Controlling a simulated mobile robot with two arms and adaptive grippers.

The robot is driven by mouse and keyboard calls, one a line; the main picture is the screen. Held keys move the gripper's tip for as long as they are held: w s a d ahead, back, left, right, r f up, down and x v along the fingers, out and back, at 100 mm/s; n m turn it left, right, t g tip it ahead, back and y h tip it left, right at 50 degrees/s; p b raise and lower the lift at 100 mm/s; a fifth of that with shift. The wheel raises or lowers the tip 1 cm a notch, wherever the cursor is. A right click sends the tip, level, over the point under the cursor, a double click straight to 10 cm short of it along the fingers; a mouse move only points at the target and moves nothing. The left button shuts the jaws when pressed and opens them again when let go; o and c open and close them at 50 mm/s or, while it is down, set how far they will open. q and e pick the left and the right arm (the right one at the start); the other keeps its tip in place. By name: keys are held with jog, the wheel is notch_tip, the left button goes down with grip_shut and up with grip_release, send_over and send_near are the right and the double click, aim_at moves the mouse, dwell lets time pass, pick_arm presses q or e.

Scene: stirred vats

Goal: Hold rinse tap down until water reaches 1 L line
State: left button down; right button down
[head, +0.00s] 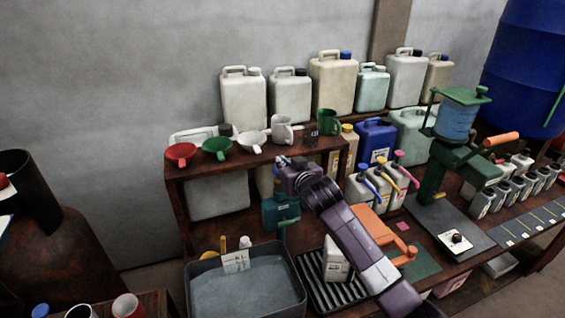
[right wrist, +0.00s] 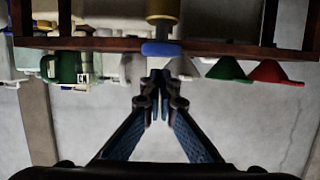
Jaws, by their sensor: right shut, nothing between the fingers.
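My right gripper (head: 284,163) is shut and empty at the front of the wooden shelf, its arm reaching up from the lower right. In the right wrist view, which is upside down, its fingertips (right wrist: 157,76) are together just beside a blue pad (right wrist: 161,49) on a grey stem with a yellow part. This may be the rinse tap; I cannot tell whether they touch. A grey basin (head: 199,290) holding water, with a paper tag (head: 236,262), stands below. A white container (head: 336,262) stands on a ribbed rack, partly behind my arm. I cannot make out a 1 L line. My left gripper is out of view.
Red (head: 181,152), green (head: 217,146) and white (head: 251,140) funnels and mugs line the shelf near my gripper. Pump bottles (head: 375,183) and a green press (head: 450,160) stand to the right.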

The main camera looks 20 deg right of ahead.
jog(key=shift+s+f, duration=0.1)
jog(key=shift+f, duration=0.5)
